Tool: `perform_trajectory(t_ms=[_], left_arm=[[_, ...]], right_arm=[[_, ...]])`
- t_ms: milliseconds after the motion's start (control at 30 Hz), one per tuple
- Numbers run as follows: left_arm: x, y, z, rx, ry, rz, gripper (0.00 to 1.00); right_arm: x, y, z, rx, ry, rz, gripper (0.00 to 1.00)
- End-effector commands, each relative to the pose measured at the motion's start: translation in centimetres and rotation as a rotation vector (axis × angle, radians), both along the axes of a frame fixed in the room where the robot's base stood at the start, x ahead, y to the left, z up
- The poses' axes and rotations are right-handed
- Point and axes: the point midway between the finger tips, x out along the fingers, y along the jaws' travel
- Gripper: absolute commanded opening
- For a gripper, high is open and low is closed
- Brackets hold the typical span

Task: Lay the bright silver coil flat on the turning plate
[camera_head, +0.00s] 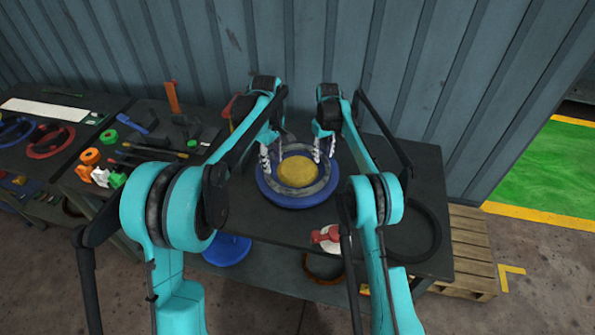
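The silver coil (297,191) is a grey ring around the yellow disc (298,170) in the middle of the blue turning plate (285,203). It looks about level; I cannot tell whether it rests on the plate or is held just above it. My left gripper (268,160) is at the ring's upper left edge, and my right gripper (324,150) is at its upper right edge. Both point down. Their fingertips are small and partly merge with the ring, so I cannot tell whether they are closed on it.
A red and white item (326,236) lies near the table's front edge. A black ring (413,232) lies at the right end of the table (260,225). Tools and coloured parts crowd the left tables. A corrugated wall (300,50) stands close behind. A blue disc (227,249) is on the lower shelf.

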Motion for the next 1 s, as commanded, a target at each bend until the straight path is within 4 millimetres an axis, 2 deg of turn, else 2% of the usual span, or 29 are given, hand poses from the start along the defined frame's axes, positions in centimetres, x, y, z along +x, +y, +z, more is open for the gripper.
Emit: perform_trajectory(t_ms=[167, 600, 733, 1000], left_arm=[[0.0, 0.0, 1.3, 0.0, 0.0, 0.0, 0.37], [0.0, 0.0, 1.3, 0.0, 0.0, 0.0, 0.37], [0.0, 0.0, 1.3, 0.0, 0.0, 0.0, 0.37], [0.0, 0.0, 1.3, 0.0, 0.0, 0.0, 0.37]], right_arm=[[0.0, 0.0, 0.4, 0.0, 0.0, 0.0, 0.35], [0.0, 0.0, 6.8, 0.0, 0.0, 0.0, 0.35], [0.0, 0.0, 7.5, 0.0, 0.0, 0.0, 0.35], [0.0, 0.0, 7.5, 0.0, 0.0, 0.0, 0.35]])
